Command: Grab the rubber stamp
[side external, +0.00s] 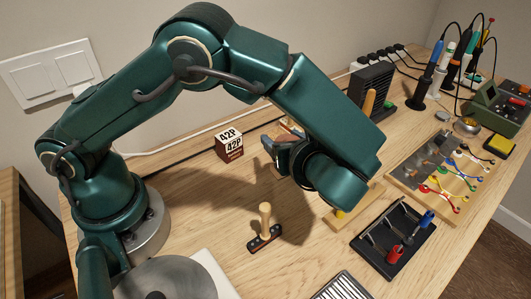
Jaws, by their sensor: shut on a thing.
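My gripper (270,149) points to the left at the middle of the bench, with its jaws partly hidden by my wrist. It is shut on a small wood-coloured and reddish thing (291,129), mostly hidden behind the jaws, so I cannot tell its full shape. A piece with an upright wooden handle (265,214) on a dark base stands on the bench, in front of the gripper and apart from it. It looks like a stamp, but I cannot tell for sure whether it or the held thing is the rubber stamp.
A black tool tray (397,238) lies at the front right. A wooden board with coloured leads (440,171) is at the right. Bare bench lies around the handled piece.

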